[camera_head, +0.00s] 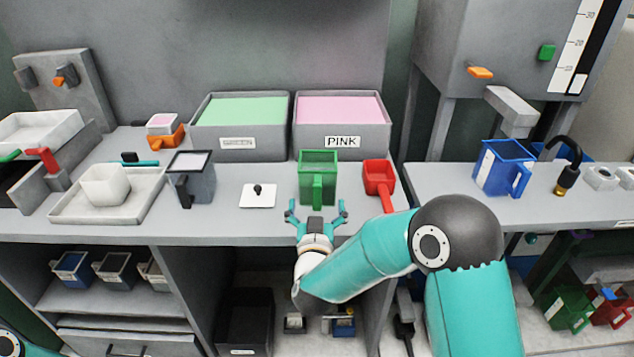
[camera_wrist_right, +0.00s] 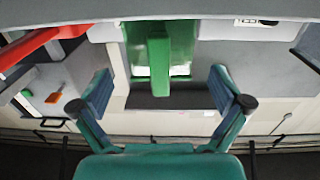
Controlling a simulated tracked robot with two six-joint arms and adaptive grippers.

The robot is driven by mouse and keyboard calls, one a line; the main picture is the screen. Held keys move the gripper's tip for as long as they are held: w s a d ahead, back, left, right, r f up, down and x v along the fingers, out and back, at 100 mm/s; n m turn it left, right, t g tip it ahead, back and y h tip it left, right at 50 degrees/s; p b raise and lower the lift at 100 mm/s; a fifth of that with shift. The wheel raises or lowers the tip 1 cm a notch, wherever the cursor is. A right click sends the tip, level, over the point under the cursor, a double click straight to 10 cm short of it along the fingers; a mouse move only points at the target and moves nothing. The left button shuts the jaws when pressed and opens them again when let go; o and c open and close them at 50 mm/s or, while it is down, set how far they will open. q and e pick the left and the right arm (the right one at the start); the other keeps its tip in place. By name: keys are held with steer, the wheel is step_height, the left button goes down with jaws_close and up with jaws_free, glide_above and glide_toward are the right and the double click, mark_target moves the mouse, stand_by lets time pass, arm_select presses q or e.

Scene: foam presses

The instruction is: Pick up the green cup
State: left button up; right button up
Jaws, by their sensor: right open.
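The green cup (camera_head: 318,172) stands upright on the grey counter, in front of the bin labelled PINK. Its handle points toward the front edge, at my right gripper. My right gripper (camera_head: 316,214) is open and empty at the counter's front edge, just in front of the handle. In the right wrist view the green cup (camera_wrist_right: 160,50) is at the top middle, its handle lying between the lines of the two spread fingers of my right gripper (camera_wrist_right: 160,92). The fingers do not appear to touch it. A little of my left arm shows at the bottom left, without its gripper.
A red scoop (camera_head: 379,182) stands close to the right of the cup. A white lidded plate (camera_head: 258,195) lies to its left, then a grey cup (camera_head: 191,178). Bins with green (camera_head: 240,147) and pink (camera_head: 342,146) contents stand behind. A blue cup (camera_head: 504,168) stands on the right counter.

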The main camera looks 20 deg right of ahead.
steer(key=shift+w+d+r, duration=0.15)
steer(key=shift+w, duration=0.3)
steer(key=p+x, duration=0.1)
steer(key=x, duration=0.3)
steer(key=shift+w, duration=0.1)
jaws_close()
